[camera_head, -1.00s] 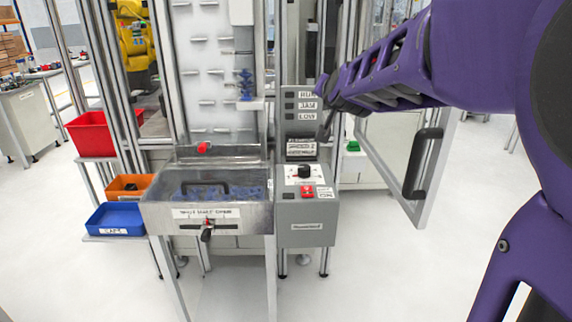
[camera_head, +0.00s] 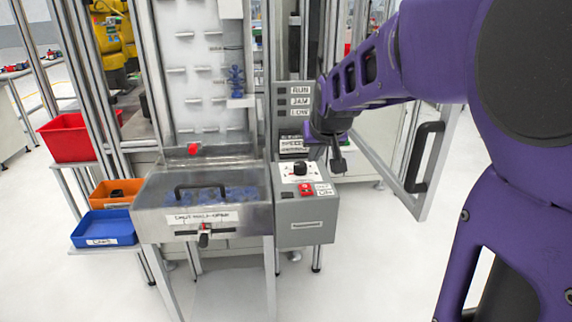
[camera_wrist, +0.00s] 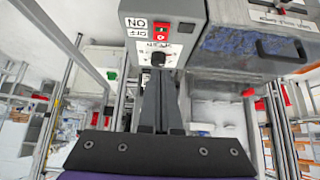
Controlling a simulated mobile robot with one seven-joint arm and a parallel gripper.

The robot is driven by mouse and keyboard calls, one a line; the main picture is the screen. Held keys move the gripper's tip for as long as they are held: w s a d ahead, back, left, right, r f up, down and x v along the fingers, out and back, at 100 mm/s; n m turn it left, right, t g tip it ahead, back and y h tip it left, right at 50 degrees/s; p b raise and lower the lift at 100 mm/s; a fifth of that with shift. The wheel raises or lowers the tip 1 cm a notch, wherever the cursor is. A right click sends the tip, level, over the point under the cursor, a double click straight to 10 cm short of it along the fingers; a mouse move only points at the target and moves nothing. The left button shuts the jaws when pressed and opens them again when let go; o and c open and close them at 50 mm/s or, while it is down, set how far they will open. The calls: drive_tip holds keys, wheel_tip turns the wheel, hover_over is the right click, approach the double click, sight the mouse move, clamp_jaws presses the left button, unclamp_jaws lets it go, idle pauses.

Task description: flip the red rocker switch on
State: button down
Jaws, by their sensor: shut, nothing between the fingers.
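The red rocker switch (camera_head: 305,189) sits on the sloped top of a grey control box (camera_head: 307,224), beside an OFF/ON label. A black rotary knob (camera_head: 300,168) is just behind it. In the wrist view the switch (camera_wrist: 162,38) appears beyond the knob (camera_wrist: 158,59), near the top of the picture. My gripper (camera_head: 338,167) is shut and empty, behind and to the right of the switch and apart from it. In the wrist view my gripper's narrow fingers (camera_wrist: 160,78) point toward the knob and switch. Which way the rocker is tipped is too small to tell.
A clear-lidded hopper (camera_head: 205,190) with blue parts adjoins the box on the left. A RUN/JAM/LOW panel (camera_head: 295,105) stands behind. An open door with a black handle (camera_head: 424,155) is at the right. Red (camera_head: 75,138), orange (camera_head: 115,193) and blue (camera_head: 104,228) bins are left.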

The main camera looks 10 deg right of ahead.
drive_tip(key=shift+f, duration=0.15)
drive_tip(key=b, duration=0.2)
hover_over(307, 189)
drive_tip(key=s, duration=0.2)
wheel_tip(307, 189, down, 8)
drive_tip(key=shift+w+a+f, duration=0.1)
drive_tip(key=shift+a, duration=0.05)
drive_tip(key=shift+s+f, duration=0.25)
drive_tip(key=shift+f, duration=1.55)
drive_tip(key=shift+s+d, duration=0.1)
drive_tip(key=shift+d, duration=0.1)
